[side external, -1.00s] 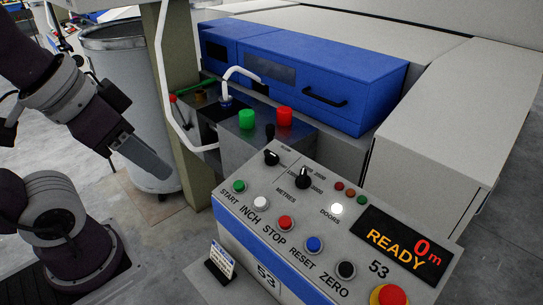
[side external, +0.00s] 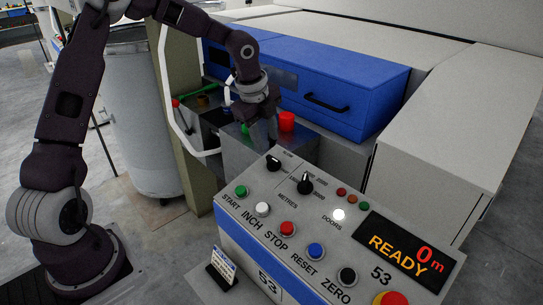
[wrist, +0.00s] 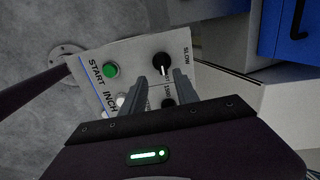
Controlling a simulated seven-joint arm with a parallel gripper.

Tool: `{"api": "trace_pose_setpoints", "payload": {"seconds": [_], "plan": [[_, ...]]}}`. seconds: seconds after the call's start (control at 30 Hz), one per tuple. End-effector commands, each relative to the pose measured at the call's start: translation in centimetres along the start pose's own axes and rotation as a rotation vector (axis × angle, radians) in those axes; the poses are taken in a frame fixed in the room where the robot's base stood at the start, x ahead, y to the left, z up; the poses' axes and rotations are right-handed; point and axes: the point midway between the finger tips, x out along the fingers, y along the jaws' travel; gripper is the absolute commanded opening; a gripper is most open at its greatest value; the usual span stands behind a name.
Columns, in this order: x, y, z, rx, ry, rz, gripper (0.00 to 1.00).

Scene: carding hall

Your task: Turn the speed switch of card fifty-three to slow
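The control panel of card fifty-three (side external: 375,218) stands at lower right in the side external view, with "53" on its face. The speed switch (side external: 273,162) is a black knob at the panel's upper left. In the wrist view the switch (wrist: 162,60) sits beside the word SLOW, just beyond my fingertips. Its exact pointer direction is too small to tell. My gripper (wrist: 168,76) is open and empty, pointing at the panel, with its fingers apart. In the side external view it hangs behind the panel's upper left edge, and its fingertips are hard to make out.
A second black knob (side external: 305,183), marked metres, is close by. Start (side external: 241,191), inch (side external: 262,209) and stop (side external: 287,228) buttons line the panel front. A red button (side external: 287,121) stands on the metal box behind. The display (side external: 405,248) reads READY and 0 m.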

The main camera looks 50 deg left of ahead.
Motion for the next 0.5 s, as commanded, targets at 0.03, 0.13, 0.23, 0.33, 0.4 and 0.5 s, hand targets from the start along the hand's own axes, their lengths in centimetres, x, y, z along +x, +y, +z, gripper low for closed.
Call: {"api": "trace_pose_setpoints", "payload": {"seconds": [0.03, 0.13, 0.23, 0.33, 0.4, 0.5], "plan": [[0.7, -0.3, 0.2, 0.014, 0.013, -0.001, 0.36], [2.0, -0.5, 0.3, 0.028, 0.020, -0.004, 0.36], [4.0, -0.4, 0.1, 0.027, 0.021, -0.001, 0.36], [5.9, -0.4, 0.1, 0.027, 0.020, -0.001, 0.36], [6.9, -0.4, 0.1, 0.026, 0.020, -0.001, 0.36], [7.7, -0.4, 0.1, 0.025, 0.018, -0.002, 0.36]]}}
